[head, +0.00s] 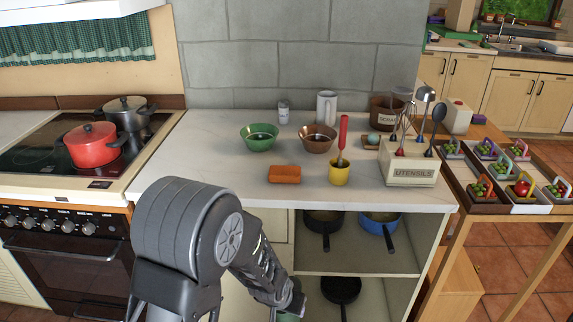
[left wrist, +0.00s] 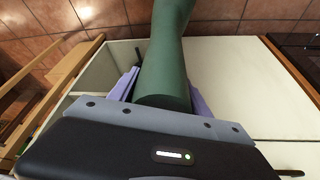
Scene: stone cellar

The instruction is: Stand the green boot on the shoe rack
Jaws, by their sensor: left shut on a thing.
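In the left wrist view, the green boot (left wrist: 168,55) shows as a plain dark green shaft between the purple fingers of my left gripper (left wrist: 163,88). The gripper is shut on it. The rest of the boot runs out past the top edge of that view. In the head view, my left gripper (head: 294,303) is low in front of the counter, at the bottom edge, mostly hidden by my arm. A bit of green (head: 288,317) shows beneath it. I cannot make out a shoe rack for certain in either view. My right gripper is not in view.
The counter (head: 225,175) holds bowls, an orange block (head: 284,174) and a utensils box (head: 412,172). Open shelves below hold pans (head: 323,222). A stove (head: 60,160) stands left. A wooden table (head: 465,212) with several small baskets stands right; tiled floor (head: 500,270) shows beneath it.

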